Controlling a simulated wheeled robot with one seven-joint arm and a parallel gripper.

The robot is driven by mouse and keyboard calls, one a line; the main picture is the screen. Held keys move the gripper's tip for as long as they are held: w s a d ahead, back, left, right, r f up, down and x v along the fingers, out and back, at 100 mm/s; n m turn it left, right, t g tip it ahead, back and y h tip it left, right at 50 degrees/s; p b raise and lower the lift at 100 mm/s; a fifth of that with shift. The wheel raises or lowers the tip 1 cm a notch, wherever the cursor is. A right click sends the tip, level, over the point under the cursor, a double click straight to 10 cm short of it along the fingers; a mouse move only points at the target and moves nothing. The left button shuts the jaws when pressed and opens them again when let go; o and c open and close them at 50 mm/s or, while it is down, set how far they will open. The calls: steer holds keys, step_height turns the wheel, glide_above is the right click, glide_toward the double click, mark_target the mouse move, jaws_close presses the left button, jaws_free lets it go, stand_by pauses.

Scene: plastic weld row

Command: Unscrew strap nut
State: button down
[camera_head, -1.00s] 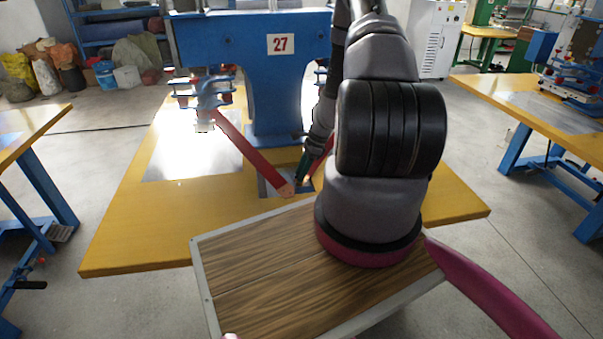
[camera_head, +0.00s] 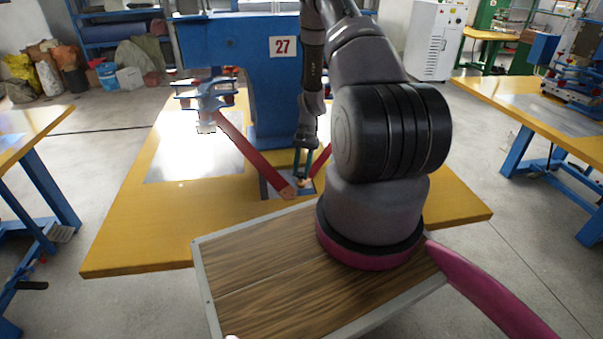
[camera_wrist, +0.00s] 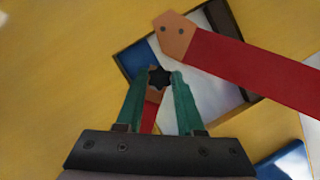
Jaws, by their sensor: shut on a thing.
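My gripper (camera_head: 303,160) points down in the head view at the foot of the blue machine. In the wrist view its green fingers (camera_wrist: 160,82) are shut on a dark star-shaped nut (camera_wrist: 160,77). One red strap (camera_wrist: 150,116) with a tan end shows between the fingers, behind the nut; whether the nut touches it I cannot tell. The other red strap (camera_wrist: 265,72) has a tan end with two dark holes and lies beside the gripper. It also shows in the head view (camera_head: 250,153).
The blue machine marked 27 (camera_head: 225,45) stands on the yellow table (camera_head: 130,235). A shiny metal sheet (camera_head: 195,160) lies left of the straps. A wood-topped board with a pale rim (camera_head: 225,313) is in front. The table's left front is clear.

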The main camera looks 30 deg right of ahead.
mark_target(300, 176)
steer(key=shift+r, duration=1.75)
steer(key=shift+d, duration=0.1)
